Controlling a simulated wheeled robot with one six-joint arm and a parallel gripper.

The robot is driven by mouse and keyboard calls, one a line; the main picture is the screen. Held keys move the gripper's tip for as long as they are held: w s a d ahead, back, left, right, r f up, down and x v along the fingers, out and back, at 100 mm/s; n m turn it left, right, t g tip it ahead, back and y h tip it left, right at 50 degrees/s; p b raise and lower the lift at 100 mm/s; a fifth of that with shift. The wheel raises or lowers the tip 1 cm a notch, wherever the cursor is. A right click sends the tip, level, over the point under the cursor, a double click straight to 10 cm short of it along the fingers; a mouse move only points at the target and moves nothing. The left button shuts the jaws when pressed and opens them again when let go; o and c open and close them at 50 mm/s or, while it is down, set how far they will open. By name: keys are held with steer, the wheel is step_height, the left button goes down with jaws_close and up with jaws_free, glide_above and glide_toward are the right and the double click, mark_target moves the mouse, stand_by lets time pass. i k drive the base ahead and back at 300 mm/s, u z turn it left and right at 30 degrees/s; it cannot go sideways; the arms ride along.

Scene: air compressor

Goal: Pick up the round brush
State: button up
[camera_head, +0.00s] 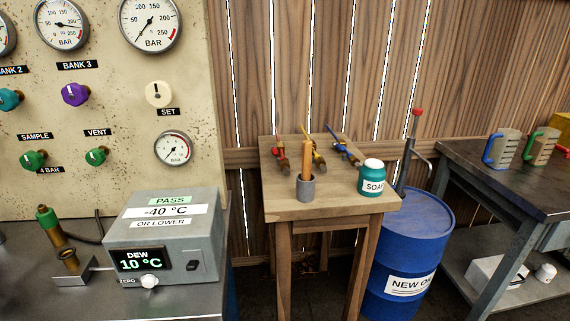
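A slim tan, upright rod (307,159) stands in a small grey cup (306,188) near the front of the small wooden table (284,210). It looks like the handle of the round brush; its lower part is hidden inside the cup, and no bristles show. My gripper is not in view.
Several hose fittings with red, yellow and blue parts (282,163) lie behind the cup. A green soap jar (371,178) stands to its right. A blue drum (415,235) with a pump stands beside the table. A dew meter (166,238) and gauge panel (112,110) are at left.

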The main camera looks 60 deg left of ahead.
mark_target(308, 147)
steer(key=u, duration=0.75)
steer(key=i, duration=0.75)
steer(key=u, duration=0.8)
